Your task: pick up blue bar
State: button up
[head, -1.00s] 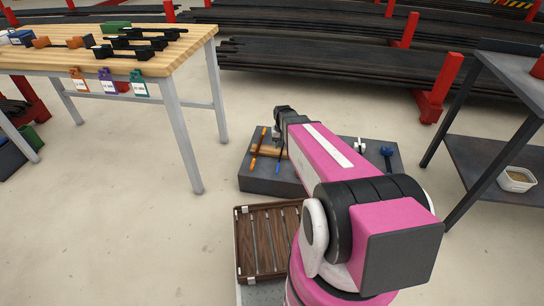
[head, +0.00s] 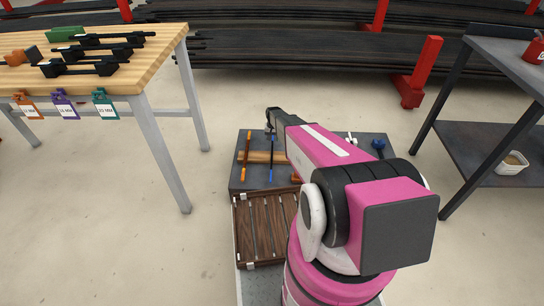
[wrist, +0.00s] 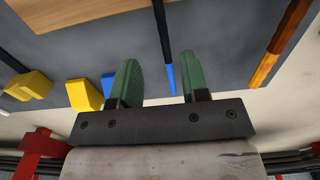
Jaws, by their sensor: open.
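The blue bar (head: 271,160) is a thin dark rod with blue ends, lying across a wooden strip on a dark grey block. In the wrist view its blue end (wrist: 171,76) shows in the gap between my green fingertips, nearer the right one. My gripper (wrist: 160,70) is open and holds nothing. I cannot tell how high the fingers are above the bar. In the head view my gripper (head: 270,128) is near the block's far edge, mostly hidden by my arm.
An orange-ended bar (head: 246,156) lies left of the blue bar on the grey block (head: 236,180). The wooden strip (wrist: 90,25) and yellow pieces (wrist: 85,94) are close by. A brown slatted tray (head: 240,232) is in front. A workbench (head: 160,60) stands left, a dark shelf (head: 480,150) right.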

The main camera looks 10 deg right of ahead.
jog(key=f, duration=0.4)
jog(key=shift+w+a+f, duration=0.2)
jog(key=shift+w+f, duration=0.05)
jog(key=shift+w, duration=0.15)
jog(key=shift+f, duration=0.45)
jog(key=shift+c, duration=0.3)
grip_shut()
